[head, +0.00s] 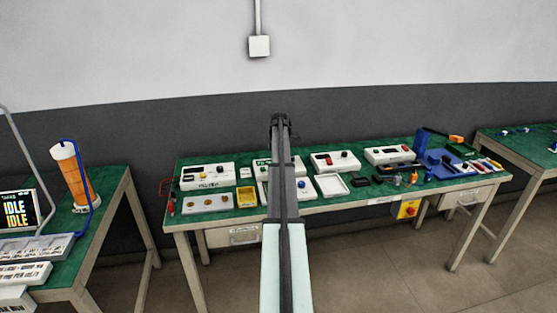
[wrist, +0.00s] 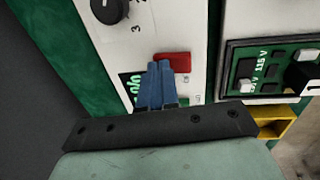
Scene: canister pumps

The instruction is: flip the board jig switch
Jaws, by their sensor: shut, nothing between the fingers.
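My gripper (wrist: 160,68) is shut and empty, its blue fingers together in the wrist view. The fingertips overlap the lower left of a red switch (wrist: 178,61) on a white unit; I cannot tell whether they touch it. The unit also has a black knob (wrist: 109,9) and a green label partly hidden by the fingers. At the right is a pale unit with a green panel (wrist: 282,62) in a dark frame, marked 115 V, with white switch levers (wrist: 306,55). It may be the board jig; I cannot be sure. In the head view my arm hides part of the middle units.
A green-topped bench (head: 345,206) carries several white units, including one with a red part (head: 335,161). A yellow tray (head: 245,197) and a white tray (head: 332,186) stand near its front. A blue fixture (head: 437,158) and loose tools crowd the right end.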

